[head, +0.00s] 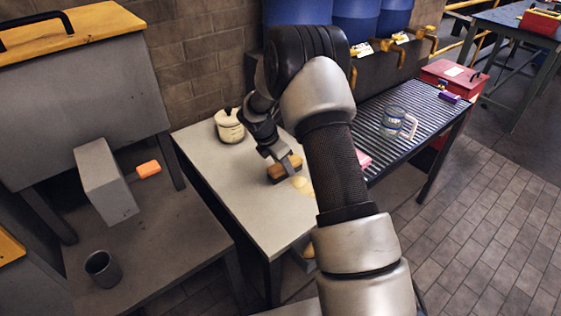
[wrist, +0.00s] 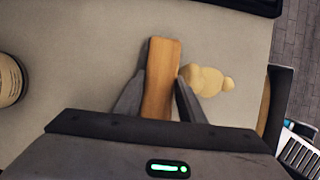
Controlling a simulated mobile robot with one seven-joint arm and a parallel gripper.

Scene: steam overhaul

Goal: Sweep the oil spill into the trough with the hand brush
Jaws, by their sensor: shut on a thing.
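The hand brush (head: 285,169) has a wooden back and is on or just above the light grey table (head: 237,200). My gripper (head: 283,165) is shut on it from above; in the wrist view the brush (wrist: 161,78) lies between my two fingers (wrist: 161,92). The oil spill (head: 302,186) is a small yellowish patch on the tabletop. In the wrist view the spill (wrist: 210,80) lies just right of the brush, close to the right finger. I cannot make out the trough for certain; my arm hides part of the table's right side.
A cream lidded pot (head: 229,126) stands at the table's back left corner. Blue drums (head: 355,18) stand behind. The table's front left is clear.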

